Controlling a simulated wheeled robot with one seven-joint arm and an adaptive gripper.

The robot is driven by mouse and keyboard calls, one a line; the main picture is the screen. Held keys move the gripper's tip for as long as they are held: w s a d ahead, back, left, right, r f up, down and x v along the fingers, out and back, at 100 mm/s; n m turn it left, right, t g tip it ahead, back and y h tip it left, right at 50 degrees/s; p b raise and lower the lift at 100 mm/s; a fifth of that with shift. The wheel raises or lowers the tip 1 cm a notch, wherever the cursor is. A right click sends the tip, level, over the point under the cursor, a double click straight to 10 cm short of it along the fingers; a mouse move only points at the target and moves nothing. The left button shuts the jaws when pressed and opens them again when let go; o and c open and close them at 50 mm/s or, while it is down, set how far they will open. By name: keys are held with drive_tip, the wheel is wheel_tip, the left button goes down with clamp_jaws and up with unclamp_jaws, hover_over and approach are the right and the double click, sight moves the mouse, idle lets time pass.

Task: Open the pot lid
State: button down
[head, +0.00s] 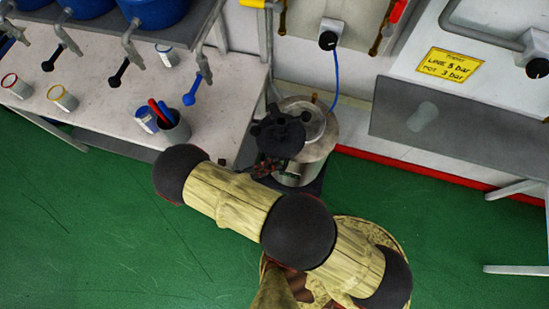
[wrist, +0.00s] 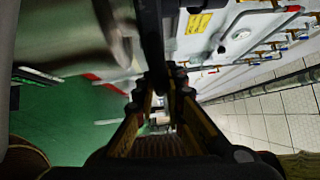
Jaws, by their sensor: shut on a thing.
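The metal pot (head: 304,172) stands on the floor beside the bench, with a round, pale metal top. A dark, lobed piece, which looks like the pot lid (head: 280,134), covers the front left of that top. How far it is raised or turned is hard to tell. My gripper (head: 266,169) is at the near left side of the pot, partly hidden by my arm. In the wrist view my gripper (wrist: 160,88) is closed around a dark bar that runs up from the fingertips. A blurred grey metal shape (wrist: 65,35) fills the upper left there.
The white bench (head: 110,95) at left holds cups, a tool holder (head: 176,128) and blue tanks with taps. A blue hose (head: 336,80) drops from a gauge behind the pot. A grey cabinet (head: 400,112) with a yellow sign (head: 449,65) stands at right. Green floor is open in front.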

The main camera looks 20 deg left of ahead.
drive_tip(key=shift+f, duration=0.15)
drive_tip(key=c, duration=1.8)
unclamp_jaws()
drive_tip(key=shift+c, duration=0.2)
